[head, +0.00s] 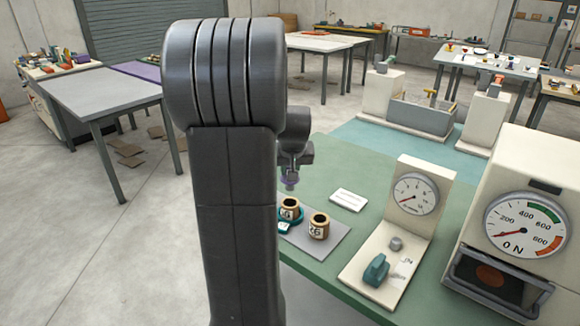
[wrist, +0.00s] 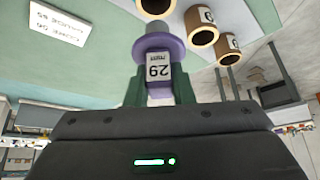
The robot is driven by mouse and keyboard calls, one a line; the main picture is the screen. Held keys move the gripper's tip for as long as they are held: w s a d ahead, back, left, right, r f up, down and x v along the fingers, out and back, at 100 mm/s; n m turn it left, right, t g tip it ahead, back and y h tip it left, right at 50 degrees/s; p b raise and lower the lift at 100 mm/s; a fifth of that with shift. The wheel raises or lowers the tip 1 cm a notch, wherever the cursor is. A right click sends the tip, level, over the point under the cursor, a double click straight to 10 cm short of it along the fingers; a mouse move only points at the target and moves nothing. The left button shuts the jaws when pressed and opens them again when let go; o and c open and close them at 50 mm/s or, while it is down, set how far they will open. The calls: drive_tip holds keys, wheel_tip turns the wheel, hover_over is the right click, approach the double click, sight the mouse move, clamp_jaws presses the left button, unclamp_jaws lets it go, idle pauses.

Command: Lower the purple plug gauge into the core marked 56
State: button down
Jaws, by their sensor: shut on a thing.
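My gripper (wrist: 159,88) is shut on the purple plug gauge (wrist: 152,42), its green fingers on both sides of the handle. The gauge has a purple flange, a grey end and a white label. In the head view the gauge (head: 290,180) hangs below my wrist, above the green bench and apart from the cores. Two tan, open-topped cores stand upright there: a left one (head: 291,208) and a right one (head: 319,226), whose number looks like 26 or 56. The wrist view shows three cores, one (wrist: 155,6) just past the gauge's grey end. Their numbers are too small to read surely.
A white card (head: 347,200) lies behind the cores. A cream stand with a dial (head: 414,193) and a teal part (head: 376,270) is to their right. A larger newton-dial machine (head: 525,227) stands farther right. My arm hides part of the bench's left side.

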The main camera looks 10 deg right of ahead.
sight(290, 186)
drive_tip(key=shift+f+b, duration=2.75)
drive_tip(key=shift+f, duration=1.3)
drive_tip(key=c, duration=1.2)
unclamp_jaws()
drive_tip(key=shift+o, duration=0.2)
drive_tip(key=d+v, duration=0.1)
drive_tip(key=v, duration=1.2)
drive_tip(key=shift+s+a+r, duration=0.15)
drive_tip(key=shift+a+r, duration=0.25)
drive_tip(key=shift+a, duration=0.1)
drive_tip(key=shift+f, duration=0.1)
drive_tip(key=x, duration=0.8)
drive_tip(key=p+x, duration=0.1)
drive_tip(key=x, duration=0.4)
drive_tip(key=shift+w, duration=0.3)
drive_tip(key=shift+s+r, duration=0.1)
drive_tip(key=shift+r, duration=0.55)
drive_tip(key=shift+f, duration=0.1)
